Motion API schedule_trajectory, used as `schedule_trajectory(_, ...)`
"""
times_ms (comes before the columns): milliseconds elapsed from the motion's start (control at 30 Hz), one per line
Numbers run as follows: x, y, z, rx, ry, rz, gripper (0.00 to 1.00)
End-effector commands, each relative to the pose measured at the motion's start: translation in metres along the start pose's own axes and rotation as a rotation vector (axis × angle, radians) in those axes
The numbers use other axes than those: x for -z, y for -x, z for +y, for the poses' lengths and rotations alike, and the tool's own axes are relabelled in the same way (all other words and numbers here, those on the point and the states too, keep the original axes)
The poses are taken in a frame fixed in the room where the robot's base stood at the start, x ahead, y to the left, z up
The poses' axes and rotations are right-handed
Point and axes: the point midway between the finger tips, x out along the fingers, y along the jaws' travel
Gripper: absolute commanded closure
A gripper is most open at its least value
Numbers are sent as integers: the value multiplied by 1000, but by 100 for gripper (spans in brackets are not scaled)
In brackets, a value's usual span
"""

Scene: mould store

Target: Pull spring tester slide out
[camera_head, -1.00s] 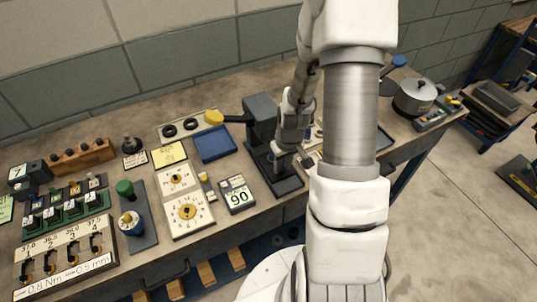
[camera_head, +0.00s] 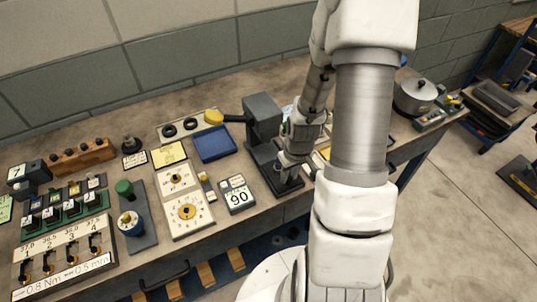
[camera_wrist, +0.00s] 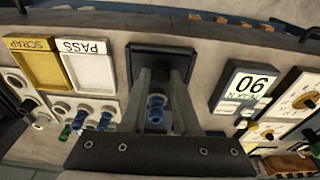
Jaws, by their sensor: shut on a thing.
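The spring tester (camera_head: 262,108) is a dark grey press with an upright head, a yellow-knobbed lever (camera_head: 213,117) at its left and a dark base. Its base plate (camera_wrist: 160,52) shows in the wrist view beyond my fingers. My gripper (camera_wrist: 160,76) points down at the front part of the tester and is shut on the slide. The fingers and hand hide most of the slide and the grip itself. A small blue and silver part (camera_wrist: 155,108) shows between the fingers. In the head view my gripper (camera_head: 284,180) is low over the base.
A blue tray (camera_head: 214,144) and a block marked 90 (camera_head: 237,194) stand left of the tester. Yellow scrap (camera_wrist: 38,64) and white pass (camera_wrist: 90,66) trays lie on its other side. Dial gauges (camera_head: 187,211) are further left. The bench front edge is close.

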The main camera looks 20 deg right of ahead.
Motion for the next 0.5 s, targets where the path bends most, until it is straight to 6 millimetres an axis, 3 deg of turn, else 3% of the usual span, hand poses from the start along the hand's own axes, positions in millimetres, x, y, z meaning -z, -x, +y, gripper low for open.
schedule_trajectory(500,-11,1,0,1,-2,-2,100)
